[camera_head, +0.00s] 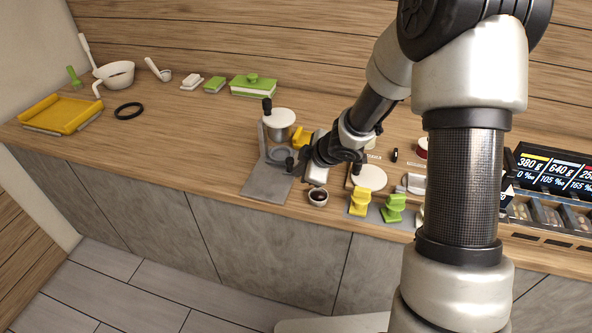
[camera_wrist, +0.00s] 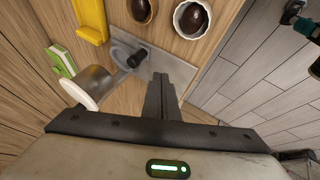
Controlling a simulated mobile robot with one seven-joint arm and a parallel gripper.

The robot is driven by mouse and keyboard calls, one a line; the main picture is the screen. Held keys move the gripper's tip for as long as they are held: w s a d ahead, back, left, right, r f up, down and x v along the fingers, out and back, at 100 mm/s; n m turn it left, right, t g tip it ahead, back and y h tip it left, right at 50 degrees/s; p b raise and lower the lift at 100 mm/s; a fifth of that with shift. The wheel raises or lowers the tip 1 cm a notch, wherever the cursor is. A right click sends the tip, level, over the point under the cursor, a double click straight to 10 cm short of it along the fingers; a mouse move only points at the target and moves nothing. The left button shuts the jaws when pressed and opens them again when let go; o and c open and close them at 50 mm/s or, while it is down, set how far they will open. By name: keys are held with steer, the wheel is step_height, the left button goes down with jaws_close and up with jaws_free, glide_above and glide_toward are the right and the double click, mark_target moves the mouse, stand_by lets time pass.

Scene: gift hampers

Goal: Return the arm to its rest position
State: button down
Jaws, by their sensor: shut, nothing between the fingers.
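My gripper (camera_head: 305,165) is above the counter's front part in the head view, close to the right of a grey stand (camera_head: 267,185) with a white-topped cylinder. In the wrist view the two fingers of my gripper (camera_wrist: 160,88) are together with nothing between them. They are over or near the stand's grey base plate (camera_wrist: 178,70); I cannot tell whether they touch it. My arm reaches in from the right and covers part of the counter.
A white cup with dark contents (camera_head: 318,197) stands by the front edge, near my gripper. Yellow (camera_head: 359,201) and green (camera_head: 394,208) pieces are to its right. A yellow tray (camera_head: 60,114), white bowl (camera_head: 117,75) and black ring (camera_head: 129,111) are left. The left-middle counter is clear.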

steer(key=p+v, duration=0.1)
steer(key=v, duration=0.4)
steer(key=shift+r+p, duration=0.1)
steer(key=shift+p, duration=0.2)
steer(key=s+d+r+m+t+h, duration=0.1)
steer(key=s+d+r+m+h, duration=0.1)
steer(key=d+r+m, duration=0.3)
steer(key=s+d+r+m+h, duration=0.1)
steer(key=s+d+r+h, duration=0.15)
steer(key=r, duration=0.45)
steer(key=s+d+r+m+t+h, duration=0.1)
steer(key=s+d+r+m+h, duration=0.15)
steer(key=d+r, duration=0.35)
steer(key=s+a+r+m+g+y, duration=0.1)
steer(key=s+a+r+m, duration=0.1)
steer(key=s, duration=0.7)
steer(key=s+a+r+m+g+y, duration=0.1)
steer(key=s+a+m, duration=0.3)
steer(key=s, duration=0.6)
steer(key=shift+s+a+r+m+g+y, duration=0.25)
steer(key=shift+r+m+y, duration=0.25)
steer(key=shift+r+m, duration=0.25)
steer(key=shift+d, duration=0.1)
